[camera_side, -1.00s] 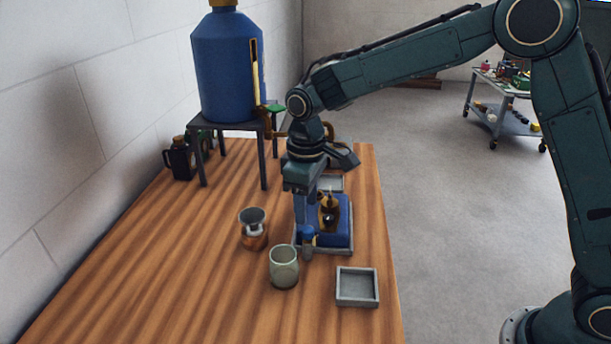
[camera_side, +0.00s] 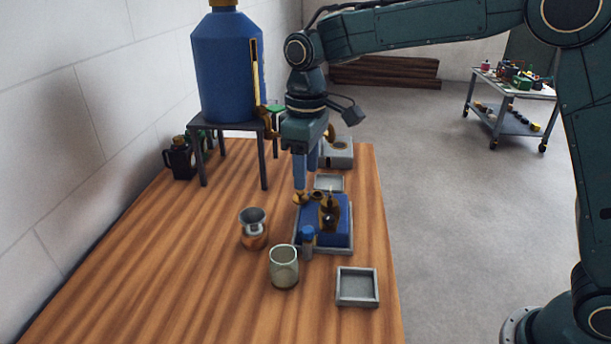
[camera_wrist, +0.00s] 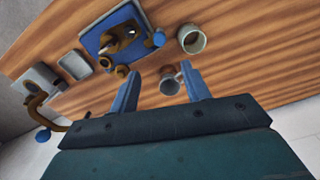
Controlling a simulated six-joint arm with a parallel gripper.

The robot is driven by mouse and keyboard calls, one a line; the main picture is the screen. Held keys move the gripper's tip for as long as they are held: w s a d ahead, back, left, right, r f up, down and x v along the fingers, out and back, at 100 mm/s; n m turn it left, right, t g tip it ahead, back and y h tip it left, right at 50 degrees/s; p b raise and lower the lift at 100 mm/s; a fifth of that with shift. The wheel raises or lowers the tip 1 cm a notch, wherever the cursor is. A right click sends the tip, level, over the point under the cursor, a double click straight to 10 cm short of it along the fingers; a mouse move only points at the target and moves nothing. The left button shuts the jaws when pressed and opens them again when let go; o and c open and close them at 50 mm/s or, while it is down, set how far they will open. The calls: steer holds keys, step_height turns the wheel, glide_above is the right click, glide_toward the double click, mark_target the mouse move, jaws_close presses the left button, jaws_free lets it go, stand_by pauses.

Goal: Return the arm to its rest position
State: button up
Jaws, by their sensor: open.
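My gripper (camera_side: 306,184) hangs above the far left part of the blue tray, raised clear of the bench, with its blue fingers pointing down. It is open and empty. In the wrist view my gripper (camera_wrist: 161,76) shows its two fingers spread apart with nothing held between them. The blue tray (camera_side: 341,236) holds a brown-and-brass piece (camera_side: 330,213). A small blue-capped part (camera_side: 308,240) stands upright at the tray's near left corner.
A copper-based metal cup (camera_side: 253,232) and a pale green cup (camera_side: 284,268) stand left of the tray. An empty square grey dish (camera_side: 357,287) lies in front. A blue tank (camera_side: 228,75) on a dark stand rises close left of my arm. The left foreground bench (camera_side: 160,285) is clear.

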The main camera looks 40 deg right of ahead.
steer(key=s+d+r+m+t, duration=0.1)
steer(key=s+d+r+m, duration=0.1)
steer(key=s+d+r, duration=0.4)
steer(key=s+d+r+m+t, duration=0.1)
steer(key=s+d+r+t, duration=0.15)
steer(key=s, duration=0.55)
steer(key=s+d+f+m+t, duration=0.1)
steer(key=s+d+f, duration=0.1)
steer(key=s, duration=0.5)
steer(key=s+d+f+m+t, duration=0.1)
steer(key=s+d+m, duration=0.1)
steer(key=s, duration=0.5)
steer(key=shift+d+f, duration=0.4)
steer(key=shift+d, duration=0.25)
